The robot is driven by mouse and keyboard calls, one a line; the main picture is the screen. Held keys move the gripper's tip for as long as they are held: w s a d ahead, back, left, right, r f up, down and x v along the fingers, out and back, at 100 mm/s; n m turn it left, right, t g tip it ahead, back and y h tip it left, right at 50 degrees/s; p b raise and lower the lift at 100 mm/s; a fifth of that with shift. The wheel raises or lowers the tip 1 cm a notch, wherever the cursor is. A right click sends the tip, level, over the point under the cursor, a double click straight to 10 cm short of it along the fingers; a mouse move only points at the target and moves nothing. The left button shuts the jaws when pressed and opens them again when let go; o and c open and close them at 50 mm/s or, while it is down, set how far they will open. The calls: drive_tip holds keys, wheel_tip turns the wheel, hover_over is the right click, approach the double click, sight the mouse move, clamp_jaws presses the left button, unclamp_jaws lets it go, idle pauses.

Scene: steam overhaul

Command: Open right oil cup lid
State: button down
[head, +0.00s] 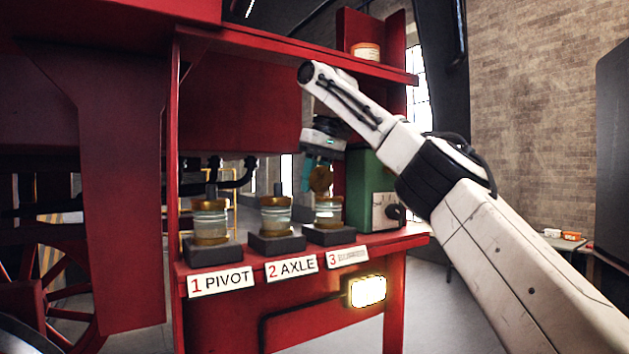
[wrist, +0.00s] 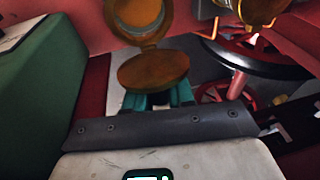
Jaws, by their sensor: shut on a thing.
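Three glass oil cups with brass tops stand on dark blocks on the red shelf. The right oil cup (head: 328,211), by the label 3, has its round brass lid (head: 320,181) raised from the rim in the head view. My gripper (head: 320,160) is above this cup, its teal fingers at the lid. In the wrist view the gripper (wrist: 158,97) is shut on the lid (wrist: 153,69), and the brass-coloured cup (wrist: 137,12) lies just beyond it, joined near the hinge. The fingertips are partly hidden under the lid.
The left cup (head: 210,220) and middle cup (head: 276,214) appear closed. A green box with a dial (head: 372,195) stands close to the right of cup 3. A red upper shelf (head: 290,50) overhangs the cups. A lit lamp (head: 367,290) is on the front below.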

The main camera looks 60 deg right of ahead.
idle(0.8)
drive_tip(key=c, duration=1.1)
unclamp_jaws()
drive_tip(key=shift+w, duration=0.1)
drive_tip(key=shift+o, duration=0.2)
drive_tip(key=shift+s+t, duration=0.2)
drive_tip(key=shift+t, duration=0.1)
